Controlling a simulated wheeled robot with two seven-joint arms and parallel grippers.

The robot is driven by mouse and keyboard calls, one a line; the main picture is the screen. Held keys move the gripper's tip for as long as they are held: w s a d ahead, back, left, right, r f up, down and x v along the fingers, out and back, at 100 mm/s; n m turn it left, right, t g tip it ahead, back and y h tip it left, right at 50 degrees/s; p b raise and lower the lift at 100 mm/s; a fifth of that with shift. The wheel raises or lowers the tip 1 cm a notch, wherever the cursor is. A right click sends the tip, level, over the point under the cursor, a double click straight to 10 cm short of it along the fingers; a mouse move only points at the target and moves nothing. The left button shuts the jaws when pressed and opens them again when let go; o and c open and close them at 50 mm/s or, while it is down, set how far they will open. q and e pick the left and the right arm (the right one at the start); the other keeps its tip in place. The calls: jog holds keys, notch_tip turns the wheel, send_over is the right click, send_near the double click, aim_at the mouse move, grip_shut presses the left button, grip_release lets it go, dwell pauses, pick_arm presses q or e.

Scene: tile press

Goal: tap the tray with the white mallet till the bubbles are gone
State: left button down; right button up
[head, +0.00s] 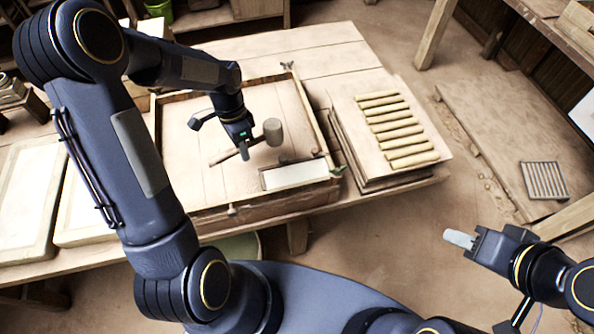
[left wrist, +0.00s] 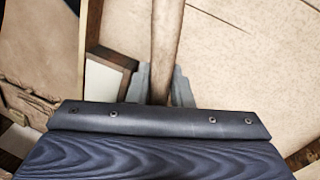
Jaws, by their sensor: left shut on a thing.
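My left gripper (head: 244,151) is shut on the handle of a mallet (head: 273,132) over the large wooden frame. The mallet head looks pale grey-brown and is at the right end of the slanting handle. In the left wrist view the wooden handle (left wrist: 166,38) runs up between the two grey fingers (left wrist: 160,88); the head is out of that view. A small tray with a white filling and dark rim (head: 294,174) lies at the frame's near right corner, apart from the mallet. Bubbles are too small to make out. My right gripper (head: 459,238) is away from the table; its finger gap is unclear.
The wooden frame (head: 308,112) with a broad flat bed stands on the table. To its right, boards (head: 350,110) carry several tan rolls (head: 394,130). Pale framed panels (head: 28,200) lie at left. A slatted rack (head: 544,180) lies at far right.

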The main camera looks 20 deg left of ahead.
pick_arm(q)
jog(key=shift+r+p, duration=1.95)
jog(key=shift+r, duration=0.65)
jog(key=shift+f, duration=0.1)
